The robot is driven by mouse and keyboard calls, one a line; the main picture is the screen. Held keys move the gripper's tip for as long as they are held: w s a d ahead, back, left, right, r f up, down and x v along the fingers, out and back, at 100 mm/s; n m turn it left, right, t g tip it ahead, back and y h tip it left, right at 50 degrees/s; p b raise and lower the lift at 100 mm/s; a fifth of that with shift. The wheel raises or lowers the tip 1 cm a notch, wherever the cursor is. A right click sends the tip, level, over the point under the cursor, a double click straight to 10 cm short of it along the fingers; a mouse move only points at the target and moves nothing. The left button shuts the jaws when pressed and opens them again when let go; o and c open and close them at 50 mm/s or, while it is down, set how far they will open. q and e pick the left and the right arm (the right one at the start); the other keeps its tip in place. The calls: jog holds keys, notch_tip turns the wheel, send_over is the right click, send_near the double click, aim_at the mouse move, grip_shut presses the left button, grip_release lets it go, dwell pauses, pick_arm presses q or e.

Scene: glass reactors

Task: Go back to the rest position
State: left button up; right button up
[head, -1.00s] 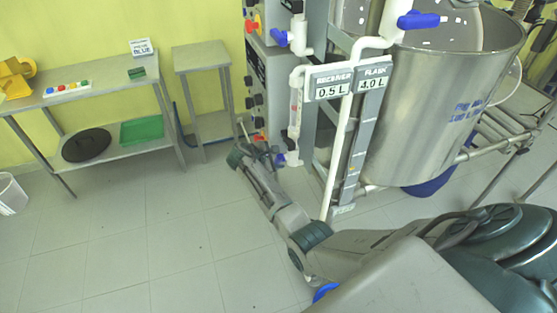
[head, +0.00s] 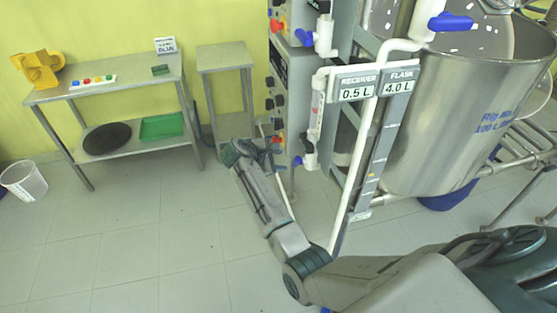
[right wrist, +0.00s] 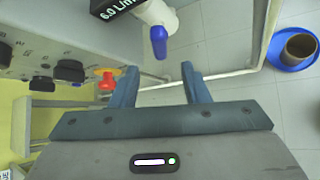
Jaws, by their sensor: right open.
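My right gripper (head: 246,150) is out in front, left of the reactor frame and its control panel. In the right wrist view its two blue fingers (right wrist: 161,84) are spread apart with nothing between them. A blue valve handle (right wrist: 159,42) on a white pipe lies beyond the fingertips, apart from them. In the head view a blue valve (head: 309,161) low on the white pipe is right of the gripper, with a gap between. My left gripper is not in view.
The control panel (head: 291,85) and steel vessel (head: 430,130) stand close on the right. A small steel table (head: 224,57) is behind the gripper. A bench (head: 125,83) and white bucket (head: 22,181) are at left. Floor at lower left is clear.

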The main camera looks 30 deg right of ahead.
jog(key=shift+f, duration=0.1)
dwell(0.3)
jog(key=s+a+f+m+y, duration=0.1)
jog(key=s+f+y, duration=0.1)
jog(key=s+f, duration=0.75)
jog(key=s+a+f+m+y+b, duration=0.15)
jog(key=s+f, duration=0.25)
jog(key=f, duration=1.1)
jog(key=s+a+f+y, duration=0.1)
jog(key=s+f+y, duration=0.1)
jog(key=s+f, duration=0.75)
jog(key=s+f+m+y, duration=0.1)
jog(key=s+f+m, duration=0.2)
jog(key=s, duration=0.9)
jog(key=s+f+m+y, duration=0.1)
jog(key=s+f+m, duration=0.2)
jog(key=s+f, duration=0.7)
jog(key=s+f+m+g+y, duration=0.1)
jog(key=s+f+m, duration=0.3)
jog(key=s, duration=1)
notch_tip(320, 180, down, 3)
jog(key=shift+s+d+r+y, duration=0.2)
jog(key=shift+d+y, duration=0.15)
jog(key=shift+y, duration=0.1)
jog(key=shift+o, duration=0.2)
